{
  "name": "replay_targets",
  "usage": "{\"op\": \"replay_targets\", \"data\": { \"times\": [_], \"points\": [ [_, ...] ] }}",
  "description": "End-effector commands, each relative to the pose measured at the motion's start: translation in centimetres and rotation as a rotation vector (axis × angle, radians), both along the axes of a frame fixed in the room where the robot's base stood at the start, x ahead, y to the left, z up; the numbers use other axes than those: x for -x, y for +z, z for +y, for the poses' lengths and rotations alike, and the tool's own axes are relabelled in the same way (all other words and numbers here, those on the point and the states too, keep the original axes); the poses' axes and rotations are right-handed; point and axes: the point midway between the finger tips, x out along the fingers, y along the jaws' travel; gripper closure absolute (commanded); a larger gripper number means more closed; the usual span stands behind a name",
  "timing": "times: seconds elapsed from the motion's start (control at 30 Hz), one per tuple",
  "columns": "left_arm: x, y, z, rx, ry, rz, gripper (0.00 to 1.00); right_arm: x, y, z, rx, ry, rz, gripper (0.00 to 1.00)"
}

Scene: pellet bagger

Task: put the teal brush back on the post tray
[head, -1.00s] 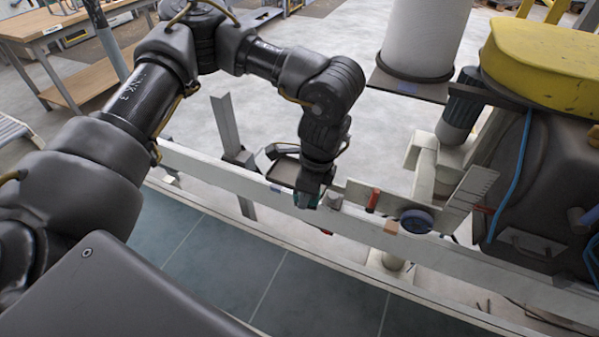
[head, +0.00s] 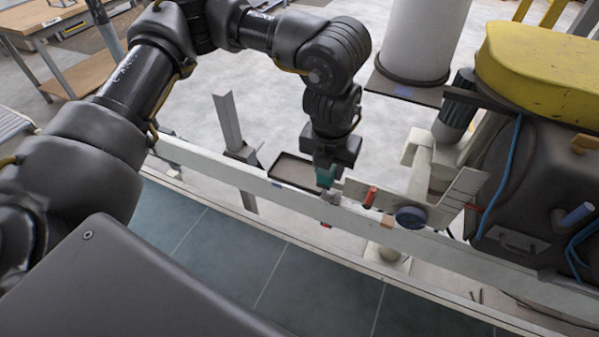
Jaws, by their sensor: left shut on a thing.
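The teal brush (head: 325,177) is held in my left gripper (head: 326,168), which is shut on it and points down. Only a small teal part shows below the fingers. The brush is just right of the post tray (head: 283,182), by the pale rail. The tray is a shallow, dark rectangle with a thin rim, behind the rail beside an upright metal post (head: 228,122). I cannot tell whether the brush touches the rail. My right gripper is not in view.
The pale rail (head: 220,170) crosses the view. On it, right of the brush, are a grey block (head: 331,197), a red cylinder (head: 370,197), a tan block (head: 388,222) and a dark blue round thing (head: 411,217). A dark machine with a yellow cover (head: 540,65) stands at right.

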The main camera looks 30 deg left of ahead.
Motion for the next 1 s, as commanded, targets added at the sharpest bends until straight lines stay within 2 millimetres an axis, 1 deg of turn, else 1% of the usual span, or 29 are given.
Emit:
{"op": "replay_targets", "data": {
  "times": [0.07,0.17,0.27,0.53,0.6,0.63,0.7,0.8,0.9,1.0],
  "points": [
    [0.0,0.0,0.0,0.001,-0.002,0.0,0.87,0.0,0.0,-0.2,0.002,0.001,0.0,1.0],
    [-0.4,-0.2,0.6,0.001,0.001,0.002,0.87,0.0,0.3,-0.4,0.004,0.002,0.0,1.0],
    [-1.4,-0.9,2.1,0.0,0.007,0.004,0.87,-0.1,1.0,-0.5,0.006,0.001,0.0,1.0],
    [-5.5,-4.2,7.9,0.0,0.012,0.006,0.87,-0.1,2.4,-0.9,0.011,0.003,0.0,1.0],
    [-6.1,-6.1,8.6,0.001,0.009,0.007,0.87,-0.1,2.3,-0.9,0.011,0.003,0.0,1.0],
    [-6.4,-6.6,9.0,0.0,0.008,0.007,0.87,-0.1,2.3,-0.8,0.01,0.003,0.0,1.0],
    [-7.0,-7.7,9.7,0.001,0.006,0.005,0.87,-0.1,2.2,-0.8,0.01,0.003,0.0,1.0],
    [-7.6,-8.8,10.4,0.001,0.004,0.002,0.87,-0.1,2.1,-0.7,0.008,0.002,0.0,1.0],
    [-7.9,-9.3,10.7,0.0,0.002,0.002,0.87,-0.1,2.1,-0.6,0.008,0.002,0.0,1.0],
    [-8.1,-9.4,10.8,0.0,0.0,-0.001,0.87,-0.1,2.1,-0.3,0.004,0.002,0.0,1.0]
  ]
}}
